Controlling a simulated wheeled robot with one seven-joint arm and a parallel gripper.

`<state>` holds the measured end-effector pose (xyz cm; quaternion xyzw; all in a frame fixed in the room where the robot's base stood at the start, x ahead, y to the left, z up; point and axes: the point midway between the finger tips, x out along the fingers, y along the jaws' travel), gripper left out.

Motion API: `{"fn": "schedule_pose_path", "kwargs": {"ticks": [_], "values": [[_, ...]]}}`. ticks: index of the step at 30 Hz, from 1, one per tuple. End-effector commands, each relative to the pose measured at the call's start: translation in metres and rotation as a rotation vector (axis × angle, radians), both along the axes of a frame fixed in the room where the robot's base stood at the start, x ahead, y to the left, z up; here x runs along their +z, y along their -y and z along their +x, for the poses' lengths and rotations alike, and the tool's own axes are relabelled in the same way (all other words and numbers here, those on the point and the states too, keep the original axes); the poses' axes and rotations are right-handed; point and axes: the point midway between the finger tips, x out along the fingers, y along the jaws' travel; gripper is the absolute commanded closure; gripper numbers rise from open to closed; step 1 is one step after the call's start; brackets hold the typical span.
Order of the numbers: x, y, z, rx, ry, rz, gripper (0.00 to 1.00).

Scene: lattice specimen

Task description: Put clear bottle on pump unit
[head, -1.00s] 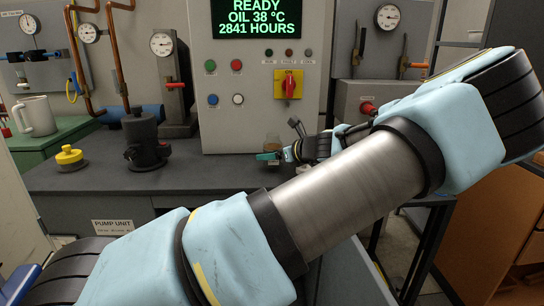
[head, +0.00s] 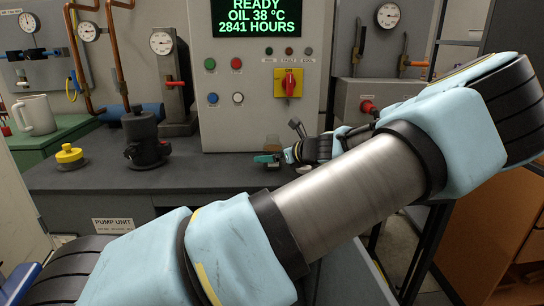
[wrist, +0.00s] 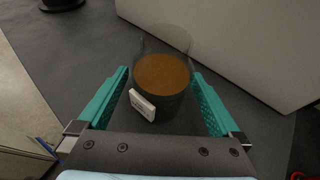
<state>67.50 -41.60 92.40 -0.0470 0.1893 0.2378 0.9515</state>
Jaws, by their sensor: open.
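The clear bottle (wrist: 162,78) is a see-through container with brown liquid and a small white label. It stands upright on the dark grey top of the pump unit (head: 205,176). In the wrist view my gripper (wrist: 160,74) is open, with one teal finger on each side of the bottle. I cannot tell whether either finger touches it. In the head view the bottle (head: 272,143) shows just behind my gripper (head: 267,159), and its lower part is hidden.
A grey control cabinet (head: 222,125) stands close behind the bottle. A black fitting (head: 146,140) and a yellow knob (head: 69,156) are on the worktop to the left. A mug (head: 36,115) stands on a green surface. The worktop between the black fitting and my gripper is clear.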

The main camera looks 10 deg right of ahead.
Motion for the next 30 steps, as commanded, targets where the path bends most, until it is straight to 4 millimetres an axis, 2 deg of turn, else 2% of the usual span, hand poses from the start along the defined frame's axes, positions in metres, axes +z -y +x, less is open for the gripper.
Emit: {"fn": "schedule_pose_path", "kwargs": {"ticks": [15,21,30], "values": [[0.035,0.043,-0.079,-0.004,-0.001,-0.004,0.0],[0.043,0.05,-0.093,-0.003,-0.001,-0.002,0.0],[0.044,0.051,-0.095,-0.001,-0.001,-0.001,0.0]]}}
